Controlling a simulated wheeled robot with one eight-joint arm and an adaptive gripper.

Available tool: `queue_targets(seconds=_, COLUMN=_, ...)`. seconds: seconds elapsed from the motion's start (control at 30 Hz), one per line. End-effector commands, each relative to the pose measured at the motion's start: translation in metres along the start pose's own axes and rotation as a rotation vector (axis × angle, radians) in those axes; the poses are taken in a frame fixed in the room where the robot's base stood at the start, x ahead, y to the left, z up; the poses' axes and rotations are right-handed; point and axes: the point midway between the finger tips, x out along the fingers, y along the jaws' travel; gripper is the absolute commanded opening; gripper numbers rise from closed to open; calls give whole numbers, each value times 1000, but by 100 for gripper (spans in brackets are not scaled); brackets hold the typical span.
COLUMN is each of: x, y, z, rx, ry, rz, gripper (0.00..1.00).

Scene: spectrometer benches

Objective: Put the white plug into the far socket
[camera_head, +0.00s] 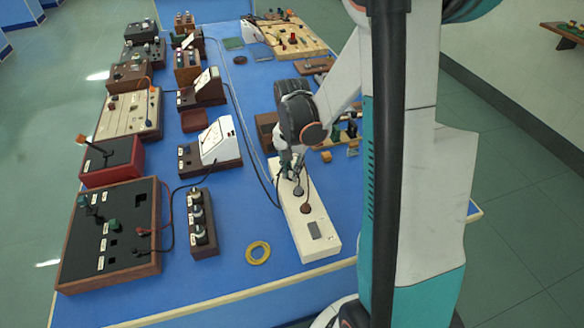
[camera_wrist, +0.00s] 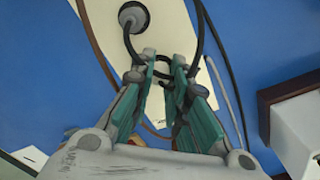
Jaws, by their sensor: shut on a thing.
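A long white socket strip (camera_head: 321,229) lies near the table's front edge; it also shows below my fingers in the wrist view (camera_wrist: 105,20). My gripper (camera_head: 290,172) is over the strip's far part, pointing down. In the wrist view its teal fingers (camera_wrist: 162,68) are shut on a corded plug, mostly hidden, with a black cable looped at the tips. I cannot make out its colour or whether it touches the strip. A round grey piece with a black cable (camera_wrist: 133,16) sits on the strip beyond the fingertips. A brown round piece (camera_head: 306,208) sits nearer the front.
A yellow ring (camera_head: 258,252) and a dark box with several knobs (camera_head: 201,222) lie left of the strip. A white-faced meter (camera_head: 216,141) stands further left. Cables run close along the strip's left side. Wooden apparatus (camera_head: 349,135) stands behind and right of my gripper.

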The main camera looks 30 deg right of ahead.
Motion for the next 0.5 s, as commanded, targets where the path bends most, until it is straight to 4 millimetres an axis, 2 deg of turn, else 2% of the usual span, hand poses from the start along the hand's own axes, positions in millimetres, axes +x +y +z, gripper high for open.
queue_targets(seconds=0.33, x=2, y=0, z=0, rx=0, ry=0, rz=0, gripper=0)
queue_targets(seconds=0.37, x=2, y=0, z=0, rx=0, ry=0, rz=0, gripper=20)
queue_targets(seconds=0.4, x=2, y=0, z=0, rx=0, ry=0, rz=0, gripper=29)
queue_targets(seconds=0.43, x=2, y=0, z=0, rx=0, ry=0, rz=0, gripper=36)
queue_targets(seconds=0.5, x=2, y=0, z=0, rx=0, ry=0, rz=0, gripper=39)
